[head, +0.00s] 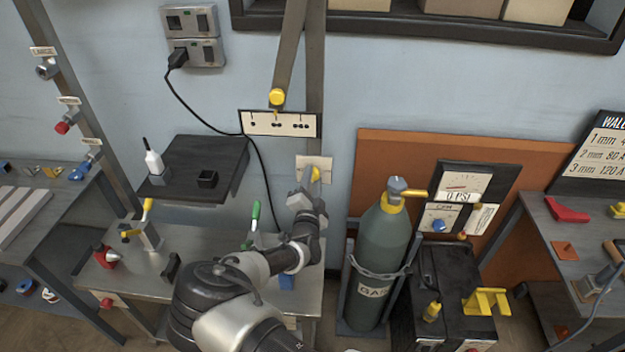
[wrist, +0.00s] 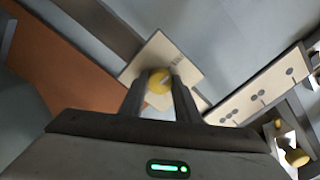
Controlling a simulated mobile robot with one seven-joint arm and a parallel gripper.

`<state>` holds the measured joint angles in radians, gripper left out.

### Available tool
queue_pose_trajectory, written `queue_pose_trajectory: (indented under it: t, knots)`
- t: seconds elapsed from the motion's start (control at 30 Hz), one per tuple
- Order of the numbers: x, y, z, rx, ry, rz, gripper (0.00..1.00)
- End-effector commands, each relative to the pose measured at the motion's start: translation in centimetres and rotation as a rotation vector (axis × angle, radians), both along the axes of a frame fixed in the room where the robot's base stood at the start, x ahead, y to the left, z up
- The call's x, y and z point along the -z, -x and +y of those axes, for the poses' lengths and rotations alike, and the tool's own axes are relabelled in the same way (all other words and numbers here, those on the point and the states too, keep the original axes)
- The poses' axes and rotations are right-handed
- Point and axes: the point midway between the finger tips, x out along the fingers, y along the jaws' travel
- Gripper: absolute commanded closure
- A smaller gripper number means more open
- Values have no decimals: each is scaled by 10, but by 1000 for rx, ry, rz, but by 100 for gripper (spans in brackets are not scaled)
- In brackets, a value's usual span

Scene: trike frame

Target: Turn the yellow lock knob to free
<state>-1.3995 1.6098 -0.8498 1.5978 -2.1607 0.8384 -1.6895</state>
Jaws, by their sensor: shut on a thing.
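The yellow lock knob (wrist: 159,82) sits in front of a cream label plate (wrist: 152,56) in the wrist view. My gripper (wrist: 160,86) is shut on the knob, with one dark finger on each side of it. In the head view the knob (head: 316,174) shows as a small yellow bit beside my gripper (head: 314,180), in front of the plate on the grey post. The marks on the plate are too small to read, and my fingers hide part of the knob.
Above is a plate with dot marks (head: 278,124) and a yellow-ended lever (head: 277,97). A green gas cylinder (head: 378,262) stands right of my arm. A metal bench (head: 190,262) with clamps is below, and a dark shelf (head: 205,160) is at left.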

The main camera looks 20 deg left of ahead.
Motion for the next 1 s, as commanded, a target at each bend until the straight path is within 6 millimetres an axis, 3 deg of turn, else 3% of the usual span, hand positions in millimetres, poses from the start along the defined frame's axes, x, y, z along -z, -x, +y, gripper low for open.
queue_pose_trajectory:
  t: [0.2,0.23,0.33,0.73,0.87,1.0]
  knots:
    - [1,0,0,0,3,1,93]
    - [1,0,0,0,3,1,68]
    - [1,0,0,0,2,1,52]
    - [0,7,-2,0,1,1,52]
    - [0,27,-6,-1,3,1,52]
    - [0,60,-13,-2,4,2,52]
